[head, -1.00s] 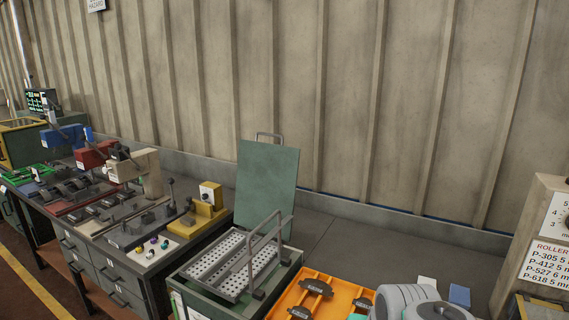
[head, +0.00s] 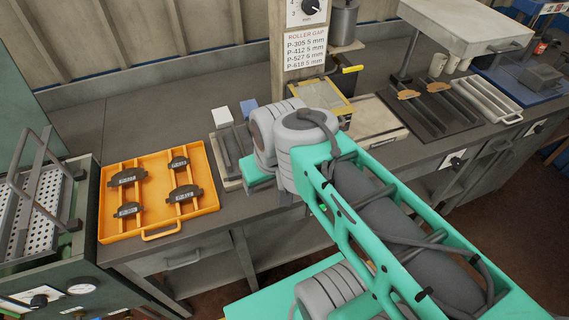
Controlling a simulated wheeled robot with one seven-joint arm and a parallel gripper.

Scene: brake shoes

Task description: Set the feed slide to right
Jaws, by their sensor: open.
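I cannot tell for sure which thing is the feed slide. A low grey fixture with dark rails (head: 228,150) stands on the bench, partly hidden behind my arm. A white block (head: 222,117) and a blue block (head: 249,107) sit at its back. My green and grey arm reaches across the middle of the head view. Its far end is hidden behind its own grey joints, so my gripper is not seen.
An orange tray (head: 107,219) with several dark brake shoes lies left of my arm. A green cabinet with a perforated basket (head: 42,210) stands at far left. Behind are a post with a dial and a roller gap sign (head: 305,50), a yellow-framed fixture (head: 338,100) and dark racks (head: 425,112).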

